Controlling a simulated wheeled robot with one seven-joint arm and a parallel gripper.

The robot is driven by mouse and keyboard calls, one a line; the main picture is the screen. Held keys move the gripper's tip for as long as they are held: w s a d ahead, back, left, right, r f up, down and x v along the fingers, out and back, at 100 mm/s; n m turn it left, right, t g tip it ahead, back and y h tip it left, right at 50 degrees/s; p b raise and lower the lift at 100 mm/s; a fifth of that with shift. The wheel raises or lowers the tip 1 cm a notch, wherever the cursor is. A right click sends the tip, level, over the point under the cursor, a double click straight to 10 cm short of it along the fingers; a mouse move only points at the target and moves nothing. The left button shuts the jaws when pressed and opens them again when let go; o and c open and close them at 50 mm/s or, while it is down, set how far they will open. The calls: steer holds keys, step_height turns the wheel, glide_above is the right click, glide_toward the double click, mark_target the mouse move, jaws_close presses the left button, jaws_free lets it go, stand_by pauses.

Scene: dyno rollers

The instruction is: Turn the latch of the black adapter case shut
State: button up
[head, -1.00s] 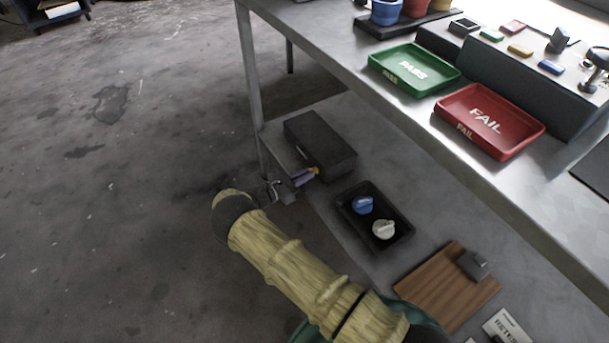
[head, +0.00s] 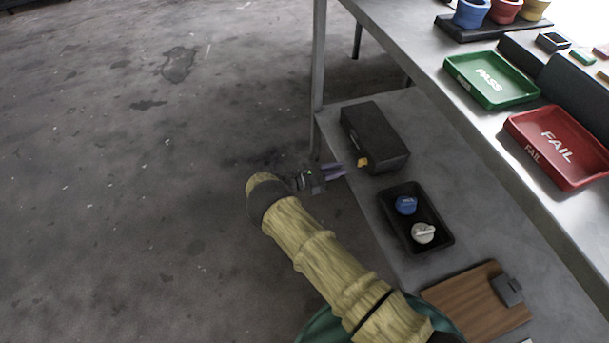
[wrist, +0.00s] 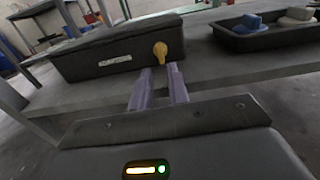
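The black adapter case (head: 378,132) sits on the lower shelf near its left edge, lid down. Its front, with a pale label, faces my gripper in the wrist view (wrist: 115,62). The yellow-orange latch (wrist: 160,50) is on the front near the right end, its narrow end pointing down; it also shows in the head view (head: 363,162). My gripper (head: 340,170) is just in front of the latch, apart from it in the head view. In the wrist view its two purple fingers (wrist: 160,72) stand a little apart with nothing between them, just below the latch.
A black tray (head: 440,247) with a blue knob (head: 406,205) and a white knob (head: 423,233) lies beside the case. A clipboard (head: 465,305) is nearer. Green PASS (head: 522,98) and red FAIL (head: 595,178) trays stand on the upper bench. A table leg (head: 317,75) stands close behind.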

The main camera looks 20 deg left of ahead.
steer(key=v, duration=1.1)
steer(key=shift+s+a+p, duration=0.25)
steer(key=shift+s+p, duration=0.05)
steer(key=shift+p, duration=0.15)
